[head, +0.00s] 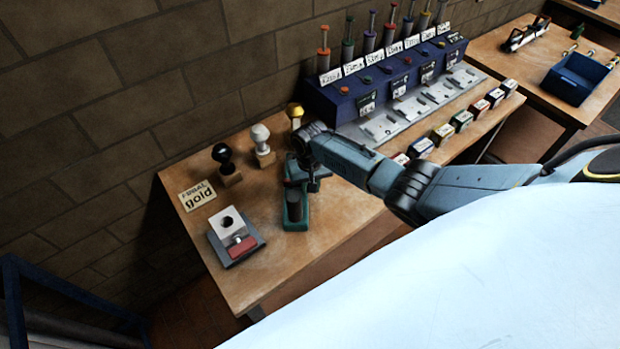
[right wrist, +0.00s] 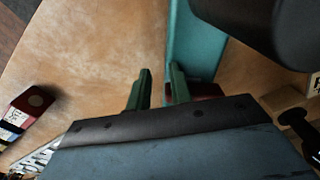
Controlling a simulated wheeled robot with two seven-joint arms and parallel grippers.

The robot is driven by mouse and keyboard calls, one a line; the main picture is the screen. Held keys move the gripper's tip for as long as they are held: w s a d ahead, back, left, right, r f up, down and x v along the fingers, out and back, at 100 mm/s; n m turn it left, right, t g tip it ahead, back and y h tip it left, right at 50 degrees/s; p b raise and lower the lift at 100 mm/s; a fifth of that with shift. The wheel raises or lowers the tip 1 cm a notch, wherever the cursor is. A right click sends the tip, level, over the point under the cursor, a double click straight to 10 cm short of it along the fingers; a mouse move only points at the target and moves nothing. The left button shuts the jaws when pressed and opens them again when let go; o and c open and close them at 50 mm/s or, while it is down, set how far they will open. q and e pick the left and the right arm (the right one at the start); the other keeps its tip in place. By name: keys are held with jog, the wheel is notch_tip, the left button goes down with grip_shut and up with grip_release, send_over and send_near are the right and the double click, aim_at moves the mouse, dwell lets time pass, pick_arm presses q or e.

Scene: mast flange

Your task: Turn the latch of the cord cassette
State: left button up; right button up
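A teal holder (head: 296,222) with a dark upright cylinder (head: 293,198) stands on the near part of the wooden bench in the head view; I take it to be the cord cassette. My right gripper (head: 313,184) is just above and beside it, pointing down. In the right wrist view a teal wall (right wrist: 190,48) runs close to the right finger, and the dark cylinder (right wrist: 245,22) fills the upper right. My right gripper's green fingers (right wrist: 160,76) are apart with only bench showing between them. The latch cannot be made out. My left gripper is not in view.
Knobbed stamps in black (head: 222,154), white (head: 261,136) and yellow stand behind. A navy rack (head: 375,88) and several small boxes (head: 442,133) are right. The bench's front is clear.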

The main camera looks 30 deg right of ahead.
jog(key=shift+o, duration=1.1)
jog(key=shift+a, duration=0.2)
notch_tip(320, 180, up, 5)
